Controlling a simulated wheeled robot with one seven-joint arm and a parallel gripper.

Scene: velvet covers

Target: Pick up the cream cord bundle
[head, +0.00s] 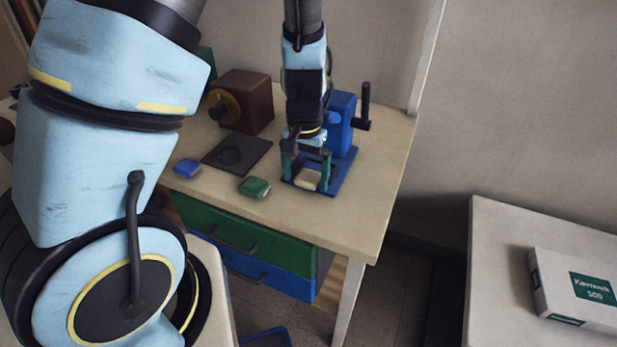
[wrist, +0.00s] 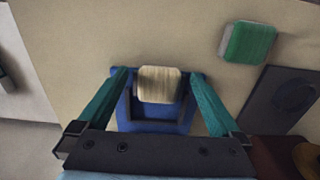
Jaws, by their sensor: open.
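The cream cord bundle (head: 307,179) is a small pale block at the front of a blue base plate on the table. In the wrist view the bundle (wrist: 159,85) lies between the two green fingers, close to fingertip level. My gripper (head: 305,173) is open and points down over it, one finger on each side. In the wrist view the gripper (wrist: 158,80) shows gaps between the bundle and both fingers. The head view does not show whether the fingertips touch the base.
The blue base (head: 343,170) carries an upright blue block with a dark handle (head: 365,105). A green bundle (head: 254,187) and a blue bundle (head: 187,168) lie to the left, near a dark plate (head: 237,152) and a brown box (head: 243,100). Bare tabletop (head: 372,205) lies to the right.

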